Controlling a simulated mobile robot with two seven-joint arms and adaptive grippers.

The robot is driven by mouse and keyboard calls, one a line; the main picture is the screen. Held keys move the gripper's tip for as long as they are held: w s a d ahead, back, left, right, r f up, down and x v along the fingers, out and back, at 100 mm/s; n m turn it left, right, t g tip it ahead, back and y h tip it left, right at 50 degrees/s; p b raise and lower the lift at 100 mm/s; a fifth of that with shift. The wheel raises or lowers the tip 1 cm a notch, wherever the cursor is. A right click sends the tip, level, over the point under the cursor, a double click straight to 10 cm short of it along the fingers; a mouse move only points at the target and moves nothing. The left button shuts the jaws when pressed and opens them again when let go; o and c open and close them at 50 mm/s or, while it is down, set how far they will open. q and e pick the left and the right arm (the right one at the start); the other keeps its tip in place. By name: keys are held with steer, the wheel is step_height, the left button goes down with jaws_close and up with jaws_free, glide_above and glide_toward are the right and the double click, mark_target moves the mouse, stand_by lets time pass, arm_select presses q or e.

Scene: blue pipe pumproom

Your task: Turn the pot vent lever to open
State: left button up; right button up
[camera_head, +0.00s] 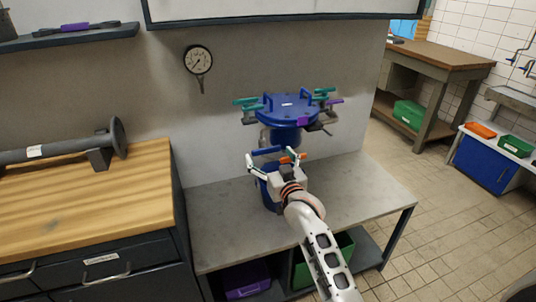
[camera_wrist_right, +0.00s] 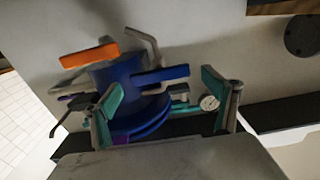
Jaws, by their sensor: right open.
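The blue pot (camera_head: 288,108) stands at the back of the grey bench, with teal and purple clamp handles around its lid. Below the lid, a blue lever (camera_head: 265,150) and an orange lever (camera_head: 301,156) show near my right gripper (camera_head: 272,160). In the right wrist view the blue lever (camera_wrist_right: 160,75) lies between the open fingers of my right gripper (camera_wrist_right: 163,92), and the orange lever (camera_wrist_right: 89,55) is outside them at the left. I cannot tell which lever is the vent lever, or whether a finger touches the blue one. My left gripper is not in view.
The grey bench (camera_head: 225,218) is bare left of the pot. A pressure gauge (camera_head: 198,60) hangs on the wall. A wooden-topped cabinet (camera_head: 90,205) stands at left with a grey flanged pipe (camera_head: 60,150) on it. Green and purple bins are under the bench.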

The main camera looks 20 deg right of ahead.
steer(key=shift+w, duration=0.95)
steer(key=c, duration=1.1)
